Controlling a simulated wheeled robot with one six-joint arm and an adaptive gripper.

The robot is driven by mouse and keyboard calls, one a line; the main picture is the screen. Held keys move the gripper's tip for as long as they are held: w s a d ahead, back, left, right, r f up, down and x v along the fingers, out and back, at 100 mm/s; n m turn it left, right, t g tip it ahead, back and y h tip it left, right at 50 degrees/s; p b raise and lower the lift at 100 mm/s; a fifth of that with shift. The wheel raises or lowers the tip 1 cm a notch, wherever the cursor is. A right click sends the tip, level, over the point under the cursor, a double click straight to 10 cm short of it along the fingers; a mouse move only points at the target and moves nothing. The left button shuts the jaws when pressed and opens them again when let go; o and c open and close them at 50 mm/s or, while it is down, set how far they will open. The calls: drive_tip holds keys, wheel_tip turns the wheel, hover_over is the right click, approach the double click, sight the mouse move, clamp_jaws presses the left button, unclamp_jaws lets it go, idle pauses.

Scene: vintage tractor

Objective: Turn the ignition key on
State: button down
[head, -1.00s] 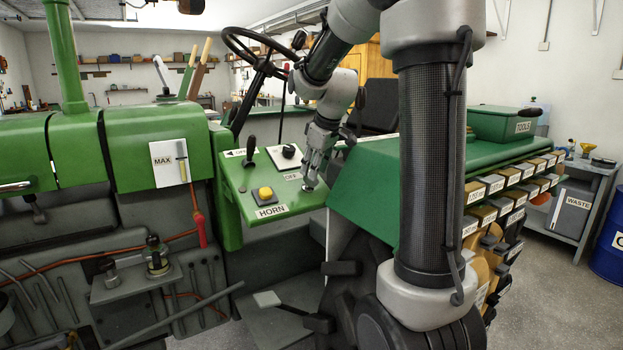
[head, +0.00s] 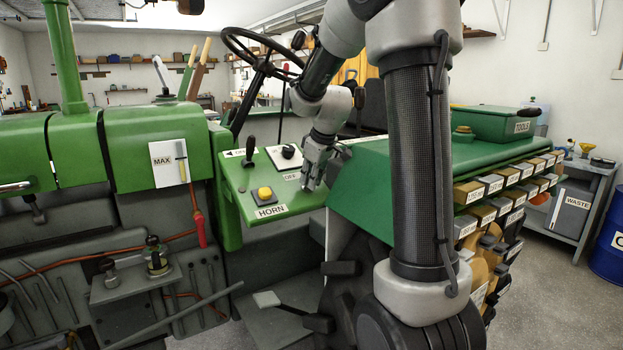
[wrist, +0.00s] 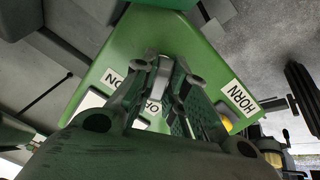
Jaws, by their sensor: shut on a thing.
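The green dash panel (head: 233,197) carries an OFF label (head: 291,177), also partly visible in the wrist view (wrist: 154,108), where an ON label (wrist: 113,80) shows to its left. My gripper (head: 308,186) points down at the panel's right part, just right of the OFF label. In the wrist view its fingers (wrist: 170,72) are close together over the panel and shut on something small. The ignition key is hidden by the fingers, so its angle cannot be read.
A yellow HORN button (head: 265,193) sits left of my gripper. A black lever (head: 251,150) and a black knob on a white plate (head: 288,151) stand behind. The steering wheel (head: 262,47) is above. The green fender (head: 372,175) is close on the right.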

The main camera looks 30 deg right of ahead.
drive_tip(key=shift+m, duration=0.4)
drive_tip(key=m, duration=0.4)
drive_tip(key=shift+f, duration=0.1)
drive_tip(key=m, duration=0.5)
drive_tip(key=shift+s, duration=0.1)
drive_tip(key=shift+y, duration=0.3)
drive_tip(key=c, duration=1.4)
unclamp_jaws()
drive_tip(key=shift+f, duration=0.1)
drive_tip(key=shift+c, duration=0.2)
